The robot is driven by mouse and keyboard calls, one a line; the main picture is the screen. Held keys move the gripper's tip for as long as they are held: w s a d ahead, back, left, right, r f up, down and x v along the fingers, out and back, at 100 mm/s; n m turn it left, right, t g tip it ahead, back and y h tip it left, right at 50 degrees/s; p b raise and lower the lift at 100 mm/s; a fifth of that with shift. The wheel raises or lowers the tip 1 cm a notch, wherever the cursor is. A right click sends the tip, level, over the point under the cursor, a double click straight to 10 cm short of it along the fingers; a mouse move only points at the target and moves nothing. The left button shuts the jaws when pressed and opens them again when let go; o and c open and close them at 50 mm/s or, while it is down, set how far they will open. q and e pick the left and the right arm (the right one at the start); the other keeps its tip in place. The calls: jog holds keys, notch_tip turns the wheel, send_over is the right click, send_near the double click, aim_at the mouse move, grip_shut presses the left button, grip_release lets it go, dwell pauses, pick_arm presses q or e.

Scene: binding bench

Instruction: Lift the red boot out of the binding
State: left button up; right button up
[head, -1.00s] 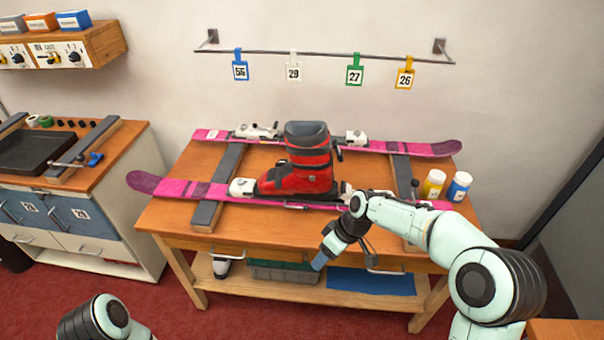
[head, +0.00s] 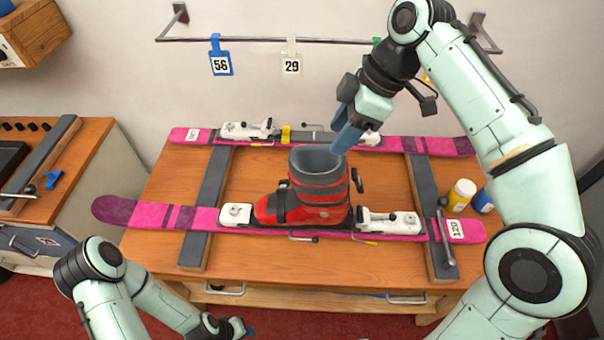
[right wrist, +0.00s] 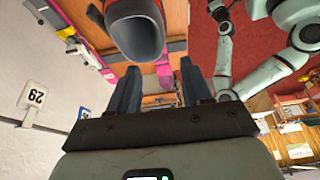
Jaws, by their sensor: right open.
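The red boot (head: 318,190) stands upright on the near pink ski (head: 185,217), its dark cuff open at the top. Its toe points left to the white toe piece (head: 236,214). The white heel piece (head: 390,222) lies just behind its heel. My right gripper (head: 345,132) is open and empty, with its blue fingers pointing down just above and right of the cuff. In the right wrist view the boot's cuff (right wrist: 138,38) shows beyond the open fingers (right wrist: 158,88), not between them. My left gripper (head: 232,328) is low at the bottom edge, its fingers mostly hidden.
The far ski (head: 440,146) lies behind the boot with its own white binding (head: 246,130). Bottles (head: 461,195) stand at the bench's right. A rail (head: 270,39) with number tags hangs on the wall behind my right arm. The bench front (head: 270,262) is clear.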

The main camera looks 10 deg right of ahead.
aim_at(309, 173)
jog(key=x, duration=0.2)
jog(key=b+x, duration=0.1)
jog(key=x, duration=0.2)
jog(key=s+x, duration=0.1)
jog(key=x, duration=0.1)
jog(key=shift+s+a+f+b, duration=0.1)
jog(key=shift+a+f+b, duration=0.05)
jog(key=shift+f+b, duration=0.15)
jog(key=shift+w+a+f, duration=0.2)
jog(key=shift+w+f, duration=0.05)
jog(key=shift+f, duration=0.05)
jog(key=x, duration=0.5)
jog(key=shift+w+a+r, duration=0.1)
jog(key=shift+w+a, duration=0.1)
grip_shut()
pick_arm(q)
jog(key=s+f, duration=0.1)
jog(key=s, duration=0.1)
jog(key=s+f, duration=0.1)
jog(key=shift+s+f, duration=0.3)
jog(key=shift+s, duration=0.05)
pick_arm(e)
jog(key=shift+r, duration=0.2)
